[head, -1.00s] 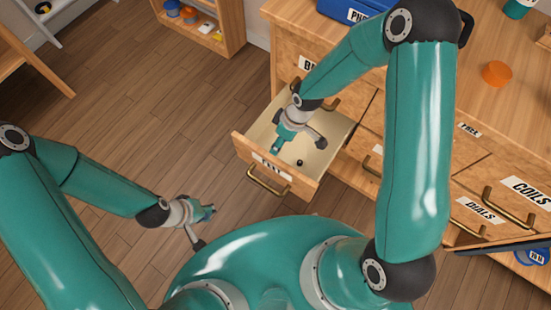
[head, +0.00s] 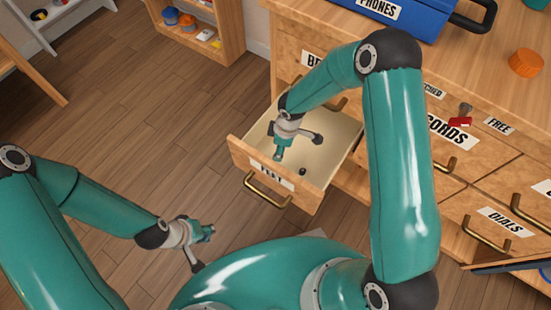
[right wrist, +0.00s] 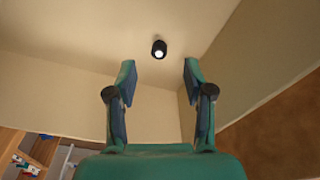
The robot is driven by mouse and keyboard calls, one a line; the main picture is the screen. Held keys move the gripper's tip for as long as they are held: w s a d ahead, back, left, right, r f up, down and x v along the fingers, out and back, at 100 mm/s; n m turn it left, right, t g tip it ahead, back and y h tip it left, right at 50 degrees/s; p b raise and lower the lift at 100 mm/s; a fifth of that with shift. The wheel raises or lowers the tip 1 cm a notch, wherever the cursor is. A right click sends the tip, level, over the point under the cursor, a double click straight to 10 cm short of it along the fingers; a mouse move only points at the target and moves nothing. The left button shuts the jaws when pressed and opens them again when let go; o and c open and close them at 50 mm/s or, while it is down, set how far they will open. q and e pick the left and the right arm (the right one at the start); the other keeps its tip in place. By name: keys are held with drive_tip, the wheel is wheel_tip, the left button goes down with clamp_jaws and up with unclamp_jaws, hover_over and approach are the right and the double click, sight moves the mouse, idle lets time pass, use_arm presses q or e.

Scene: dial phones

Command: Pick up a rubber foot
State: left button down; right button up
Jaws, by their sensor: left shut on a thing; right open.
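A small black rubber foot (head: 302,170) lies on the pale floor of the open FEET drawer (head: 333,150). In the right wrist view the foot (right wrist: 159,48) shows beyond and between the fingertips, apart from both. My right gripper (head: 278,155) is inside the drawer's outline, to the left of the foot in the head view. Its fingers are open and empty in the right wrist view (right wrist: 158,80). My left gripper (head: 208,233) is over the wooden floor, away from the drawer. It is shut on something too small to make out.
The drawer's walls and front panel, with a brass handle (head: 266,190), surround the foot. A blue PHONES box (head: 400,22) and an orange round piece (head: 526,62) are on the cabinet top. A low shelf (head: 232,40) stands at the back. Floor at left is clear.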

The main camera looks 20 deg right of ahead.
drive_tip(key=shift+w+a+f+b, duration=0.15)
drive_tip(key=shift+f+b, duration=0.15)
drive_tip(key=shift+f, duration=0.65)
drive_tip(key=shift+w+a+f+b, duration=0.15)
drive_tip(key=shift+f+b, duration=0.2)
drive_tip(key=shift+f, duration=0.6)
drive_tip(key=shift+w+a+f+b, duration=0.15)
drive_tip(key=shift+f+b, duration=0.15)
drive_tip(key=shift+f, duration=0.65)
drive_tip(key=shift+s, duration=0.1)
drive_tip(key=shift+c, duration=0.3)
drive_tip(key=c, duration=0.8)
